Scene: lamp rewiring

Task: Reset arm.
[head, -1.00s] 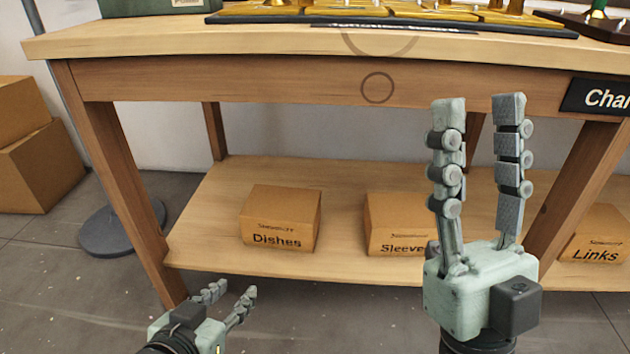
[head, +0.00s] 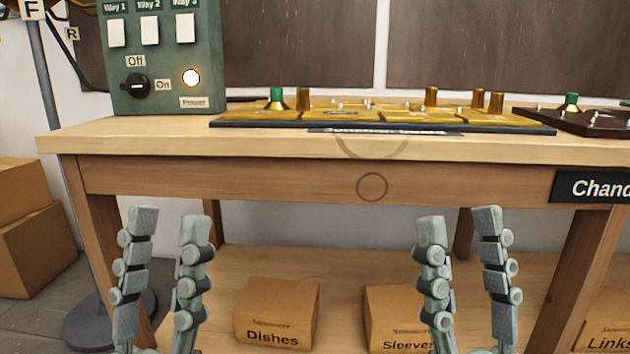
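My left gripper (head: 165,225) is upright at the lower left, in front of the wooden table. Its fingers are apart and nothing is between them. My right gripper (head: 458,222) is upright at the lower middle right, also with its fingers apart and empty. Both fingertips are below the table top, in front of its apron and lower shelf. The palms are mostly cut off by the bottom of the picture.
The wooden table (head: 270,146) carries a green switch box (head: 165,60) with a lit lamp, a black-edged board with brass parts (head: 375,115) and a dark board (head: 590,122). Boxes labelled Dishes (head: 277,314), Sleeves (head: 392,318) and Links (head: 606,322) sit on the shelf below.

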